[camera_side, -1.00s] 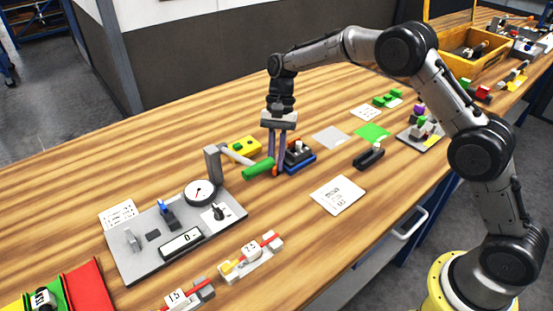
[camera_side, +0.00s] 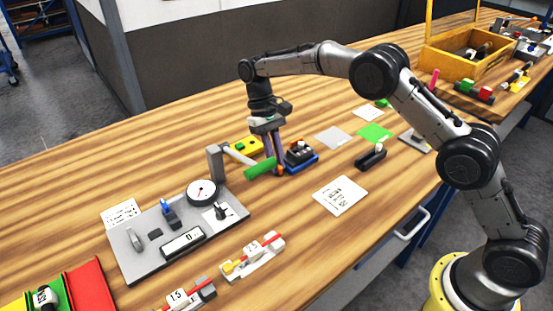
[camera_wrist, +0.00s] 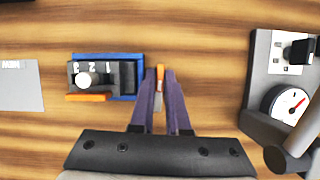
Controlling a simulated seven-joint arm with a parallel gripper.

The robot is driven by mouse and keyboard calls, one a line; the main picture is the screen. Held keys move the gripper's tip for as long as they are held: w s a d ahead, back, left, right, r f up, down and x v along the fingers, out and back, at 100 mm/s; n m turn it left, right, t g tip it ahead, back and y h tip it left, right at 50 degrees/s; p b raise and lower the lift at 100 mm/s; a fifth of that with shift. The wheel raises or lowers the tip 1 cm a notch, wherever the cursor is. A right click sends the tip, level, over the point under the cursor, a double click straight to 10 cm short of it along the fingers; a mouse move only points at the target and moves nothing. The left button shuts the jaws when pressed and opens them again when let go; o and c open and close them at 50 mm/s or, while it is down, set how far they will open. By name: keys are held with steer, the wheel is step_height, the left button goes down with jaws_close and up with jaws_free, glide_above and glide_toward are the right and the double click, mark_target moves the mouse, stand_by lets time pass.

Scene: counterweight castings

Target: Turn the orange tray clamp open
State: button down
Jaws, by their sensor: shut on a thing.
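The orange tray clamp (camera_wrist: 160,73) shows as a small orange piece between my fingertips, beside the right end of the blue tray (camera_wrist: 141,60) in the wrist view. My gripper (camera_wrist: 160,75) is shut on it, and the fingers hide part of it. In the side view the blue tray (camera_side: 305,168) is just right of my gripper (camera_side: 273,168), which leans with its wrist to the left. A dark block (camera_wrist: 107,68) marked with numbers and carrying a white knob sits on the tray. A second orange bar (camera_wrist: 88,97) lies along the tray's near edge.
A green lever handle (camera_side: 260,168) on a grey post (camera_side: 215,163) is close to my fingers on the left. A grey gauge plate (camera_side: 140,262) lies further left. A yellow block (camera_side: 246,146) is behind, and a black device (camera_side: 370,157) is to the right.

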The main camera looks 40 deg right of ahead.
steer(key=shift+n, duration=0.4)
steer(key=c, duration=0.9)
jaws_free()
steer(key=shift+d, duration=0.1)
steer(key=shift+d, duration=0.1)
